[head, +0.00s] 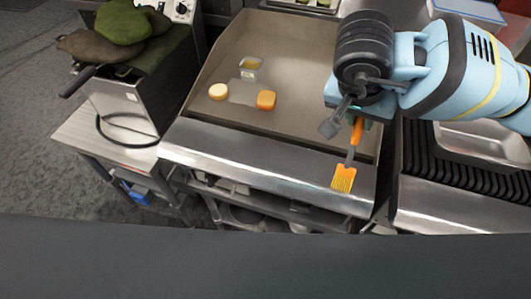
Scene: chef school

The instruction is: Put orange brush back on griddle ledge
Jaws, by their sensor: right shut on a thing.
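The orange brush (343,178) has an orange handle, a metal neck and orange bristles. My right gripper (350,122) is shut on its handle. The bristles point down and show in front of the metal griddle ledge (262,168); I cannot tell whether they touch it. The griddle (287,50) is a wide brown plate with raised sides. My right gripper is over its front right part, and the arm comes in from the right. Part of the handle is hidden by the gripper. My left gripper is not in view.
On the griddle lie a round pale piece (218,91), an orange block (266,99) and a small clear container (250,63). A fryer (125,100) with dark green cloth-like items stands left. A ribbed grill (440,170) and a steel pan (485,140) are right.

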